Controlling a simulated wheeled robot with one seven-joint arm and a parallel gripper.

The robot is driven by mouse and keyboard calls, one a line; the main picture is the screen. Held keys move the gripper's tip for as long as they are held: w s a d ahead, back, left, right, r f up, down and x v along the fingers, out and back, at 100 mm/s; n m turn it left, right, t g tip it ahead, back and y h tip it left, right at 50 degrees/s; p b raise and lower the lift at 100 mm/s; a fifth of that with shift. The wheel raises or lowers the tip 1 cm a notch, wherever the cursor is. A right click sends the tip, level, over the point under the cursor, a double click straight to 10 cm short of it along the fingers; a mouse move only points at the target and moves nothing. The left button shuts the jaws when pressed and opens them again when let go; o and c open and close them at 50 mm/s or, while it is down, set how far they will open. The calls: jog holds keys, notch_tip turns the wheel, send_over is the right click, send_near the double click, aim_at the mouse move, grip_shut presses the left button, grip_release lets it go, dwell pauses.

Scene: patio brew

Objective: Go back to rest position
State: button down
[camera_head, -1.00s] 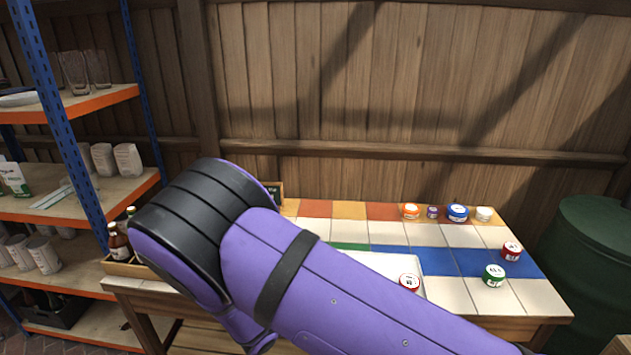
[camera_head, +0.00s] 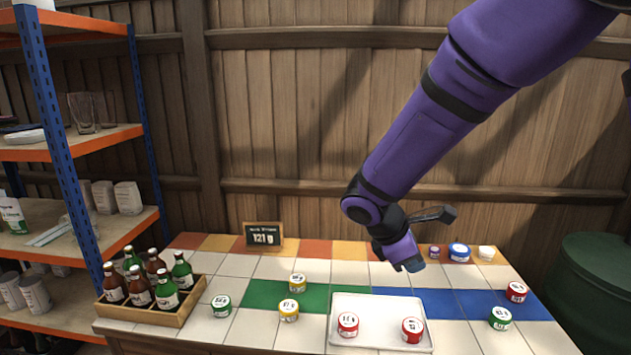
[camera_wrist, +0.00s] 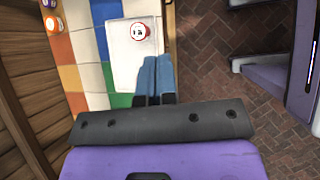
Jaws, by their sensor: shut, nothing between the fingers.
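My gripper (camera_head: 413,266) hangs at the end of my purple arm, above the back of the tiled table, behind the white tray (camera_head: 382,343). In the wrist view its two blue fingers (camera_wrist: 154,76) are together with nothing between them. Two red-lidded jars, one at the left (camera_head: 348,325) and one at the right (camera_head: 412,330), sit on the tray. One red-lidded jar (camera_wrist: 140,31) shows on the tray in the wrist view.
A wooden crate (camera_head: 185,318) of bottles stands at the table's left. A sign (camera_head: 264,235) reads 121 g. Several coloured jars stand around the tray. A blue and orange shelf (camera_head: 60,170) is at left, a green barrel (camera_head: 590,285) at right. A wooden fence (camera_head: 280,120) is behind.

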jog(key=s+d+r+m+t+y, duration=0.1)
jog(key=s+d+r+m+y, duration=0.1)
jog(key=s+r+m, duration=0.3)
jog(key=s+d+r+m+t+y, duration=0.1)
jog(key=s+d+r+m, duration=0.4)
jog(key=s, duration=0.5)
jog(key=s+d+r+m+t+y, duration=0.2)
jog(key=s+d+r+m+y, duration=0.2)
jog(key=s+r+m, duration=0.2)
jog(key=shift+s+d+r+m, duration=0.15)
jog(key=shift+s+d+m, duration=0.1)
jog(key=shift+s+m, duration=0.4)
